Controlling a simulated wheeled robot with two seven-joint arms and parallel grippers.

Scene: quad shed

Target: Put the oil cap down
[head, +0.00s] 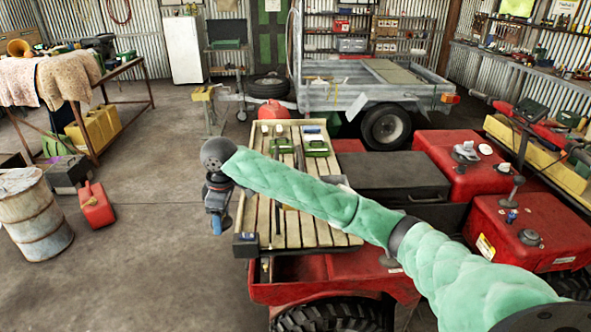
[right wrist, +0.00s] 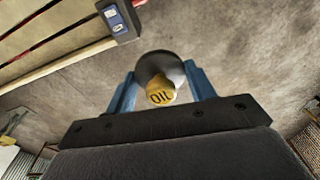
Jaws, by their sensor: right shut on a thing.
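The oil cap (right wrist: 160,90) has a yellow top lettered "OIL" and a dark round part behind it. It sits between the blue fingers of my right gripper (right wrist: 160,88), which is shut on it. In the head view my right gripper (head: 217,224) hangs fingers down, just left of the front left corner of the slatted wooden rack (head: 292,232), with the concrete floor behind it. The cap cannot be made out in the head view. My left gripper is not in view.
A small dark box (head: 246,244) is on the rack's near left corner, close to my right gripper; it also shows in the right wrist view (right wrist: 118,18). Green items (head: 315,145) sit at the rack's far end. The red quad (head: 335,280) is below. Floor to the left is open.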

